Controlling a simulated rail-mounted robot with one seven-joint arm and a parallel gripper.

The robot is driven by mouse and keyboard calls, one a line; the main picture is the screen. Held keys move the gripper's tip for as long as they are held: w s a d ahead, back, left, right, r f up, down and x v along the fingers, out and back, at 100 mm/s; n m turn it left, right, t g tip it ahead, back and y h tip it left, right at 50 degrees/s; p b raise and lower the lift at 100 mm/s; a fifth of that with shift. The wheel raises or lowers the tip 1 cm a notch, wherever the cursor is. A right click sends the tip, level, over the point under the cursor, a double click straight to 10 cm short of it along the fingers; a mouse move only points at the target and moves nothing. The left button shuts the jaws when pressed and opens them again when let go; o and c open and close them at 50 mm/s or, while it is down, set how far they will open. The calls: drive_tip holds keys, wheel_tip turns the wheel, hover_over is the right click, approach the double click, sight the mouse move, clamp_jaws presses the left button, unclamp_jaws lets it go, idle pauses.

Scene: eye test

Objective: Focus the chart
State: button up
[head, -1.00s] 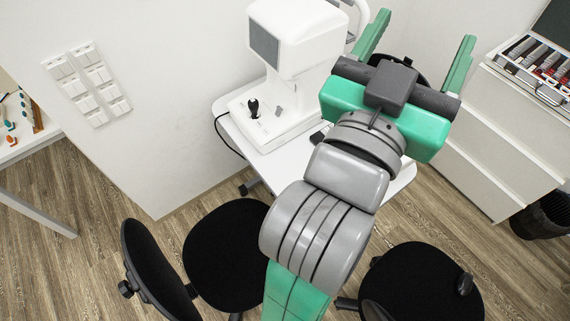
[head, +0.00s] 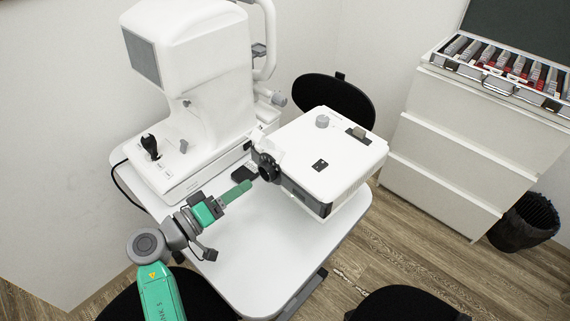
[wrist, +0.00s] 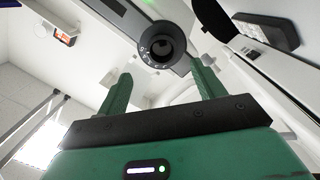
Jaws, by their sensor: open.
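The white chart projector (head: 325,160) stands over the right part of the white table (head: 262,262) in the head view. Its black round lens (head: 268,168) faces left. My gripper (head: 243,189) is low over the table, just left of the lens and pointing at it. In the wrist view the lens ring (wrist: 162,45) shows ahead, between and beyond the two green fingers of my gripper (wrist: 160,72). The fingers are apart, with nothing held between them. I cannot tell from these views whether a finger touches the lens. No projected chart is in view.
A white eye instrument (head: 200,85) with a black joystick (head: 150,146) stands at the table's back left. Black chairs (head: 335,97) surround the table. A drawer cabinet (head: 470,150) bears an open lens case (head: 500,72). The table front is clear.

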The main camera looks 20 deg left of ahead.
sight(264, 174)
drive_tip(key=b+x, duration=0.2)
drive_tip(key=x, duration=0.4)
drive_tip(key=shift+w+d+f, duration=0.15)
drive_tip(key=shift+w+f, duration=0.05)
drive_tip(key=c, duration=1)
